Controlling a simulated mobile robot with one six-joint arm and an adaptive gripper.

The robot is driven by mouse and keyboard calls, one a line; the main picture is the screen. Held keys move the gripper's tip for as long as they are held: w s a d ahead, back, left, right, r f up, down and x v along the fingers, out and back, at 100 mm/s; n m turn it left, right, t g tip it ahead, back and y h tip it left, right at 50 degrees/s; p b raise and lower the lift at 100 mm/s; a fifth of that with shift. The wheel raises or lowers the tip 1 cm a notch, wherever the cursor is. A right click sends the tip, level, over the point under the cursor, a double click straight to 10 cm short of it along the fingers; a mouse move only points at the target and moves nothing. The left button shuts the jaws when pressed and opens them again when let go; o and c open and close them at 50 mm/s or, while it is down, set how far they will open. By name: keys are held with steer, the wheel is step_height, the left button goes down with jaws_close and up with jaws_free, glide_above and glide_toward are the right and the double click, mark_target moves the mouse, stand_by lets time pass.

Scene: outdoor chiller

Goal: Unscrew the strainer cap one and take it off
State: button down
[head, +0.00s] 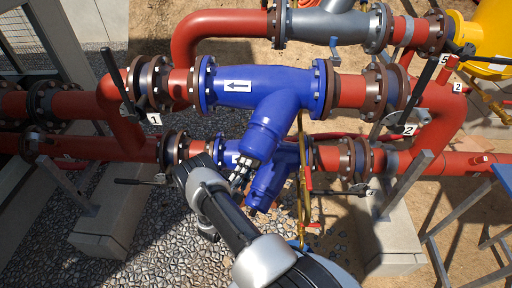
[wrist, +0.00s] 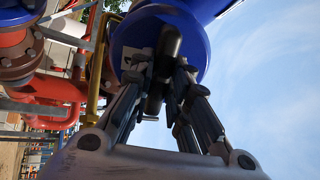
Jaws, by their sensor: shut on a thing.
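The upper blue strainer (head: 255,88) has a branch slanting down and left, with the blue strainer cap (head: 260,142) at its lower end. In the wrist view the cap (wrist: 122,42) shows from below as a round blue face with a dark bar-like grip (wrist: 169,42) on it. My gripper (head: 243,172) reaches up from below to the cap's end. In the wrist view its fingers (wrist: 163,75) stand on both sides of the dark grip and are shut on it. The cap sits at the end of the branch; its thread is hidden.
A second blue strainer (head: 270,185) lies just behind and right of my gripper. Red pipes (head: 85,147) with flanges and black-handled valves run across both sides. A thin yellow pipe (head: 304,190) stands to the right. Gravel (head: 130,235) below is open.

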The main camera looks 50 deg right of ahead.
steer(key=shift+v, duration=1.85)
steer(key=c, duration=2.1)
jaws_free()
jaws_close()
